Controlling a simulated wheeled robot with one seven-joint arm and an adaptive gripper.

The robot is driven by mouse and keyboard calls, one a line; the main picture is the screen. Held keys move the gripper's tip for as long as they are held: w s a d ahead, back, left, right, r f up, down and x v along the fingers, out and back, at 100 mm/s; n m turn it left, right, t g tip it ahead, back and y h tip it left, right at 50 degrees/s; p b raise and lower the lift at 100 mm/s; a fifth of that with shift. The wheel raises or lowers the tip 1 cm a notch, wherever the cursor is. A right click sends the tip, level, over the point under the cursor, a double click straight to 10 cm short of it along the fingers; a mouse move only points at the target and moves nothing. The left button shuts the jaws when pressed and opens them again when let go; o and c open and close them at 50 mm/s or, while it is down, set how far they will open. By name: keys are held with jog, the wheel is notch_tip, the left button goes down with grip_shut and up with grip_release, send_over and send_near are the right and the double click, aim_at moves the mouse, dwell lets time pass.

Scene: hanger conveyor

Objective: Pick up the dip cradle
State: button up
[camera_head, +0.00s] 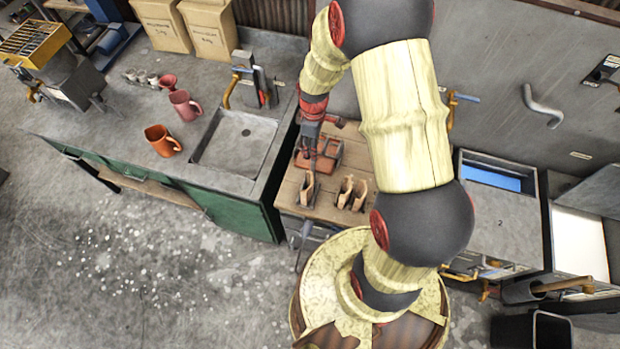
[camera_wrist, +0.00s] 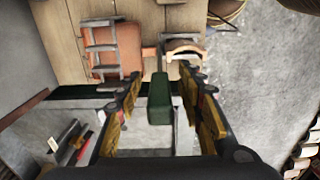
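I cannot tell for sure which thing is the dip cradle. A grey, ladder-like frame (camera_wrist: 103,48) shows against an orange-red piece (camera_wrist: 130,45) on the wooden worktop in the wrist view. A smaller grey frame with a tan top (camera_wrist: 182,46) is to its right. In the head view, the orange-red piece (camera_head: 328,153) and several tan upright pieces (camera_head: 345,190) stand on the worktop. My gripper (camera_wrist: 163,90) is open, its fingers apart, over the worktop's edge. A dark green block-like shape (camera_wrist: 159,100) shows between the fingers, apart from both.
The wooden worktop (camera_head: 290,190) adjoins a grey counter with a sink (camera_head: 235,143) and green front. An orange mug (camera_head: 160,141), pink mug (camera_head: 184,104) and small red cup (camera_head: 168,82) stand on the counter. A blue-lined basin (camera_head: 492,179) is at right. Floor is clear lower left.

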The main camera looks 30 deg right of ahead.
grip_shut()
dwell(0.5)
